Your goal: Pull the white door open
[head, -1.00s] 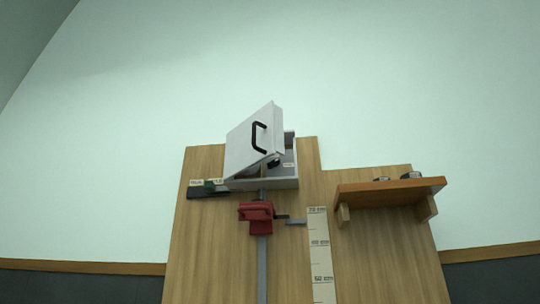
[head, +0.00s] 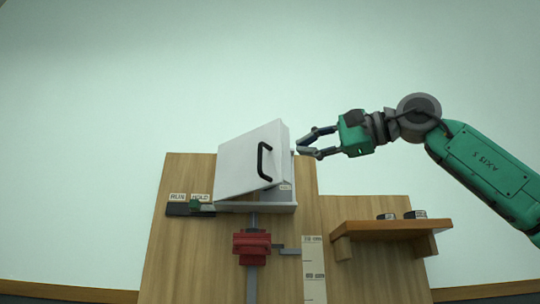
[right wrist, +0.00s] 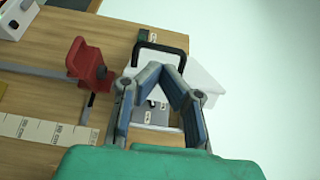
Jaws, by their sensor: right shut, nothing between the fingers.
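The white door (head: 240,162) is on a white box (head: 283,208) at the top of the wooden board. It stands ajar, angled out from the box, with a gap along its lower right side. A black bar handle (head: 264,161) is on its face. My right gripper (head: 299,147) is just right of the door's upper right edge, apart from the handle, shut and empty. In the right wrist view the fingertips (right wrist: 163,75) meet in front of the door (right wrist: 200,88), in line with the handle (right wrist: 160,47); contact cannot be told. My left gripper is out of view.
Below the box are a red clamp (head: 252,244) on a metal rail and a white scale strip (head: 314,270). A wooden shelf (head: 390,226) with small dark items is at right. A green-knobbed slider (head: 190,209) sits at left. The space above the board is clear.

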